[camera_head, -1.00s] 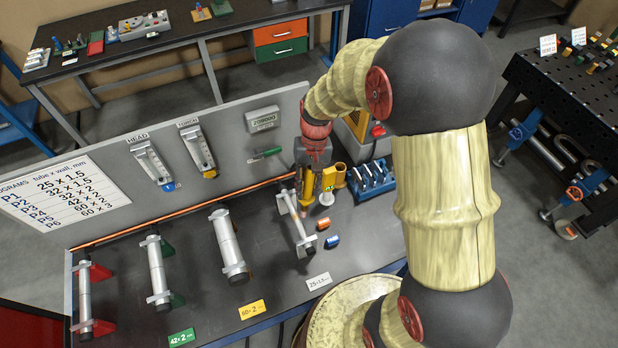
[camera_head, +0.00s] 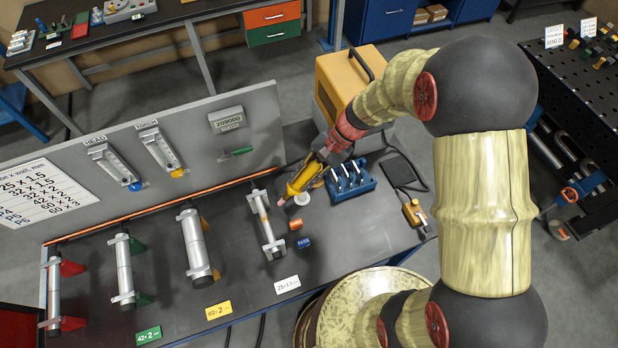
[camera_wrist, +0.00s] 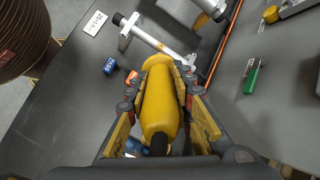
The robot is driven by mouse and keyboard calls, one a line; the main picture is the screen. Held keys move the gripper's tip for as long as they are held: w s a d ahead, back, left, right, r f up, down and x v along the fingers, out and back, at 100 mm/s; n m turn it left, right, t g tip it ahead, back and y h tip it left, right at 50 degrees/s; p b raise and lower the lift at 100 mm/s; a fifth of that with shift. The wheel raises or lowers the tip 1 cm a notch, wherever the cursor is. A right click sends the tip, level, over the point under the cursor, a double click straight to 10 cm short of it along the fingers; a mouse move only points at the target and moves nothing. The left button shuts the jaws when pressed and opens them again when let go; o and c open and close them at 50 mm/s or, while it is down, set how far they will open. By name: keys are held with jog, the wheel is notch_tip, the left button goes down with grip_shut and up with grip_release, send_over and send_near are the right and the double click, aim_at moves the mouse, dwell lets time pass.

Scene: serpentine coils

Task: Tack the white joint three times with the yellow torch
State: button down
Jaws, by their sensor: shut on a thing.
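My gripper (camera_head: 322,166) is shut on the yellow torch (camera_head: 303,178), which slants with its pinkish nozzle down to the left. The torch fills the middle of the wrist view (camera_wrist: 160,105), between the finger pads. The white joint (camera_head: 266,226) is the rightmost clamped tube on the bench, behind the white 25 x 1.5 card (camera_head: 287,284). The nozzle is to the right of the joint's upper half, with a small gap in the picture; its height above the bench is unclear. In the wrist view the joint (camera_wrist: 155,40) lies beyond the torch, whose body hides the nozzle.
An orange block (camera_head: 295,224) and a blue block (camera_head: 304,242) lie right of the joint. A blue rack (camera_head: 350,184) stands behind them. Several other clamped tubes stand to the left, by a grey back panel (camera_head: 200,140). The bench front between cards is clear.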

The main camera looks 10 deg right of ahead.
aim_at(288, 197)
jog(key=shift+f, duration=0.25)
jog(key=shift+b+x, duration=1.8)
jog(key=shift+x, duration=1.4)
jog(key=shift+b+x, duration=0.85)
jog(key=shift+x, duration=0.1)
jog(key=shift+s+a+f, duration=0.1)
jog(key=shift+s+f, duration=0.1)
jog(key=shift+s, duration=0.05)
dwell(2.4)
jog(key=shift+r, duration=0.15)
